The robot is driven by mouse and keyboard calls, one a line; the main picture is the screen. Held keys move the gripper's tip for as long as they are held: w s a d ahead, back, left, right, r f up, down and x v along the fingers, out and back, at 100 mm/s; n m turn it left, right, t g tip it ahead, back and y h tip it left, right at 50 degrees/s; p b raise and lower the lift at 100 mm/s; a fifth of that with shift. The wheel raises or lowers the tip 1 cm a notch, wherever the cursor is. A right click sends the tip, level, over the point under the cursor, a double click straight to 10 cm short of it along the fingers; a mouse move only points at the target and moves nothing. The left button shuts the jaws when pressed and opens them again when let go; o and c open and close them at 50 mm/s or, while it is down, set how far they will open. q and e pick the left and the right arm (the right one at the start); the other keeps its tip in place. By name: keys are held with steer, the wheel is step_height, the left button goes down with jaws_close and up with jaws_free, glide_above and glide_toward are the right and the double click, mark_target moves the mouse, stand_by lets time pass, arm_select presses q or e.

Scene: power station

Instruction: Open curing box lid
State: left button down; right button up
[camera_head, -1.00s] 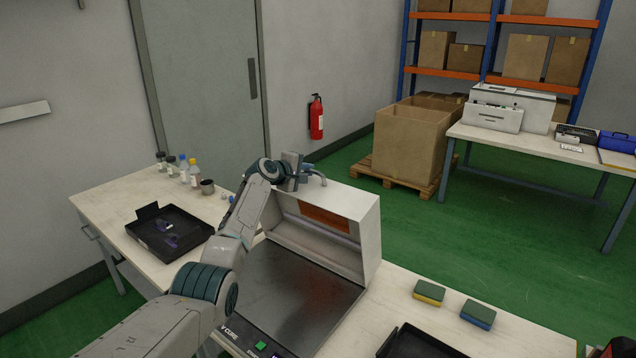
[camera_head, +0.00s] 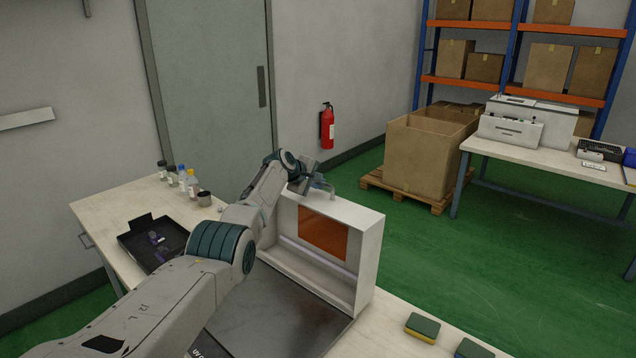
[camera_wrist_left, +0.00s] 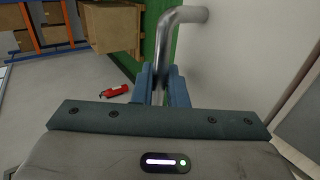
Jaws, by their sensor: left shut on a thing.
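The curing box lid (camera_head: 368,252) stands raised at the back of the box, its inside with an orange window (camera_head: 323,234) facing me. The dark flat bed of the box (camera_head: 285,315) is exposed in front of it. My left gripper (camera_head: 312,187) is at the lid's top edge, shut on the lid's metal handle (camera_head: 325,186). In the left wrist view the blue fingers of that gripper (camera_wrist_left: 160,88) close around the curved metal handle (camera_wrist_left: 165,42) beside the white lid (camera_wrist_left: 240,50). My left arm hides the left side of the box. My right gripper is not in view.
A black tray (camera_head: 130,247) lies on the table left of the box, with several small bottles (camera_head: 182,178) behind it. Two sponges (camera_head: 423,327) lie to the right. A large carton (camera_head: 430,155) on a pallet stands on the floor behind.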

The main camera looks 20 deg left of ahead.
arm_select(q)
steer(key=shift+s+f, duration=0.1)
steer(key=shift+f, duration=0.1)
steer(key=c, duration=1.6)
jaws_free()
steer(key=shift+o, duration=0.2)
steer(key=shift+r, duration=0.1)
steer(key=shift+s+a+r, duration=0.15)
steer(key=shift+s+r, duration=0.1)
steer(key=shift+v, duration=1)
steer(key=b+v, duration=0.2)
steer(key=v, duration=0.6)
